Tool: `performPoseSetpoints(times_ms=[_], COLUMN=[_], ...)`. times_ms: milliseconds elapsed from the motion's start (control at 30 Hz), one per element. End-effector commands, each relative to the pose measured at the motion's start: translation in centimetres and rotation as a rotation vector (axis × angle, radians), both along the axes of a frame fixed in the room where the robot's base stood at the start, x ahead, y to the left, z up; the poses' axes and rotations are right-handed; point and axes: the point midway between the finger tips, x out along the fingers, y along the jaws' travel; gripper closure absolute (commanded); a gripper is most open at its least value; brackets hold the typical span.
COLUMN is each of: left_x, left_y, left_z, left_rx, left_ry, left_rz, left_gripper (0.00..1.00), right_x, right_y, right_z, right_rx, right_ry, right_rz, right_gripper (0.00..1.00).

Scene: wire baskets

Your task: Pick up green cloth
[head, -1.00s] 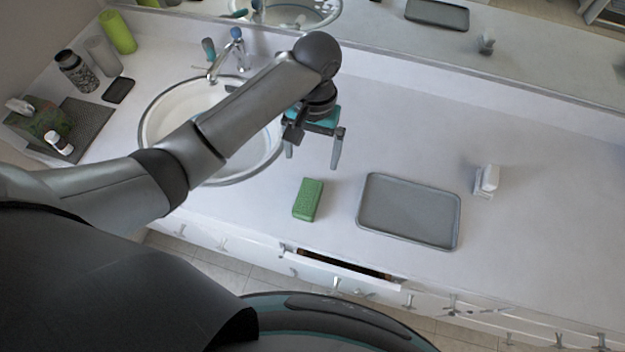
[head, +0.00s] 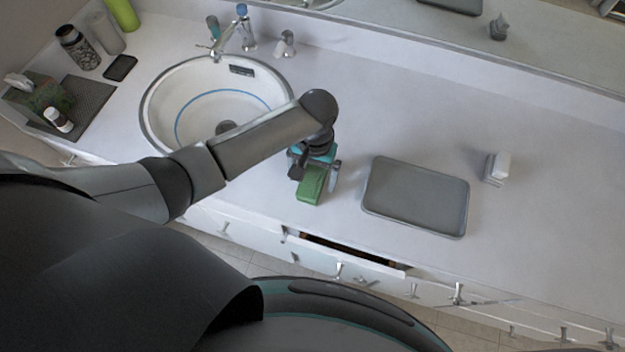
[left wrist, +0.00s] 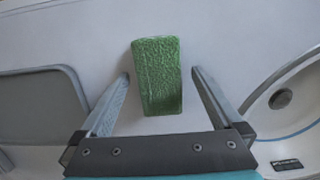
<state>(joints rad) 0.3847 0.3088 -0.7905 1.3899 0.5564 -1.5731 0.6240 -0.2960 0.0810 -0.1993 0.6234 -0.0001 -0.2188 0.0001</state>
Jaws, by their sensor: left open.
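The green cloth (head: 311,185) is a folded, block-like green piece lying on the white counter, right of the sink. In the left wrist view the cloth (left wrist: 157,75) shows a textured top and lies between my two fingers, with a gap on each side. My left gripper (head: 316,180) is above the cloth in the head view, and its wrist partly covers the cloth's far end. In the left wrist view the left gripper (left wrist: 160,82) is open and empty. My right gripper is in neither view.
A grey tray (head: 415,196) lies right of the cloth, with a small white object (head: 497,168) beyond it. The round sink (head: 160,88) is to the left. An open drawer (head: 350,250) is below the counter's front edge.

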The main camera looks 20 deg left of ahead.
Motion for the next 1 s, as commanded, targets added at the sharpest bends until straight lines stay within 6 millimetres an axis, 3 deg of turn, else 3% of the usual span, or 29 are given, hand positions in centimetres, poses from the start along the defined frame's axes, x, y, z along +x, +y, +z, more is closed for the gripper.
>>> performPoseSetpoints(times_ms=[267,1000], left_x=[-0.05,-0.04], left_y=[-0.04,-0.01], left_z=[-0.42,-0.38], left_rx=[0.000,0.000], left_ry=[-0.001,-0.001], left_rz=[-0.001,0.000], left_gripper=[0.00,0.82], right_x=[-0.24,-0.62], right_y=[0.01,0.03], right_z=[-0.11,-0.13], right_rx=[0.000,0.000], right_ry=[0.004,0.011], right_rz=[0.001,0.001], right_gripper=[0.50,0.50])
